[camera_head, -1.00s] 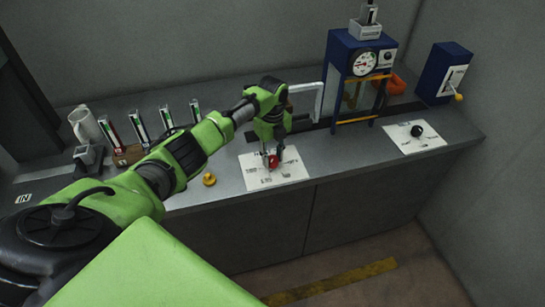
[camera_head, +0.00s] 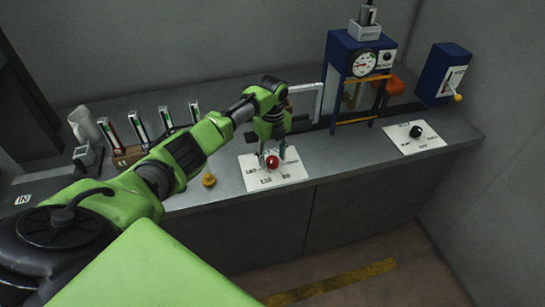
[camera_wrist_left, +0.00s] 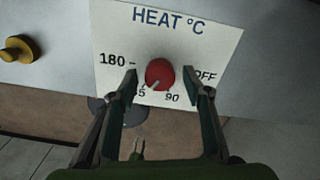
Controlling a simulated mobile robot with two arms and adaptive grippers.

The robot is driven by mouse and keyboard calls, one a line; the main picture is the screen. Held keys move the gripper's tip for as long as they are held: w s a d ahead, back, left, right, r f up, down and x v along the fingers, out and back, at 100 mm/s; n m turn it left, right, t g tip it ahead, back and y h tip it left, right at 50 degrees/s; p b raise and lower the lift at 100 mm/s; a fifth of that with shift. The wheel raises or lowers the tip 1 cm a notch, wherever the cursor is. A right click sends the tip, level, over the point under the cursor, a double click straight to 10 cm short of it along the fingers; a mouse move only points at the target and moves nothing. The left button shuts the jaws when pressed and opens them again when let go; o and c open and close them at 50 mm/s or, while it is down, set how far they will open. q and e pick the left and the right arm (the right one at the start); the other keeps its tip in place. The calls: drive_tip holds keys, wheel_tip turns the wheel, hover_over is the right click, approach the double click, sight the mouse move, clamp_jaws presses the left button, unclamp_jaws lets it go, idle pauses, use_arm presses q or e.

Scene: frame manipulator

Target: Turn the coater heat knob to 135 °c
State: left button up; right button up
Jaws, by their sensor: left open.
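The red heat knob (camera_head: 272,162) sits on a white dial card (camera_head: 288,178) at the counter's front edge. In the left wrist view the knob (camera_wrist_left: 159,74) has a white pointer mark aimed down and left, toward a partly hidden label ending in 5. The labels 180, 90 and OFF also show under the heading HEAT °C. My left gripper (camera_head: 276,158) is open, its fingers on either side of the knob with gaps. A small two-pronged shape low in the left wrist view may be my right gripper (camera_wrist_left: 138,148); its state is unclear.
A yellow knob (camera_head: 209,180) stands left of the card. A black knob (camera_head: 416,131) is on another card to the right. A blue machine (camera_head: 352,60) with a gauge and a blue lever box (camera_head: 442,75) stand behind.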

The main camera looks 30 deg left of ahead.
sight(273, 159)
use_arm(q)
wheel_tip(273, 159, up, 12)
drive_tip(key=shift+f, duration=0.15)
idle(0.6)
